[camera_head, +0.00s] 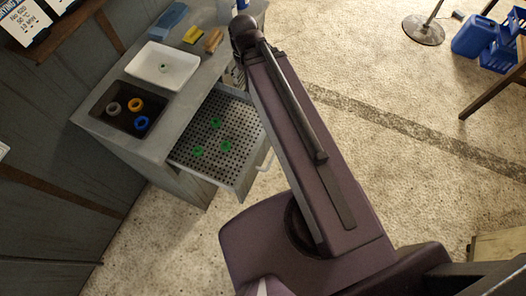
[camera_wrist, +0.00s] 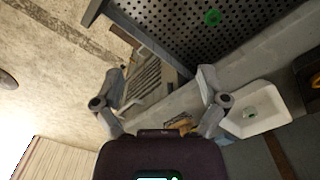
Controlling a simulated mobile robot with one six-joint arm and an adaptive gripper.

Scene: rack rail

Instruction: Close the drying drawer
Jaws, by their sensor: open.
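The drying drawer (camera_head: 207,150), a grey perforated tray, is pulled out from the front of the grey cabinet (camera_head: 178,150). Several green rings (camera_head: 226,145) lie in it, and a pale handle (camera_head: 265,161) is on its front edge. In the wrist view, part of the perforated drawer (camera_wrist: 185,28) shows at the top with one green ring (camera_wrist: 212,17). My gripper (camera_wrist: 162,75) is open, its two fingers spread with nothing held between them. A grey ridged surface shows beyond the fingers. In the head view my arm hides the gripper and part of the drawer's right side.
A white basin (camera_head: 158,66) and a dark basin (camera_head: 124,107) with grey, orange and blue rings are on the cabinet top. Sponges (camera_head: 213,40) lie at its far end.

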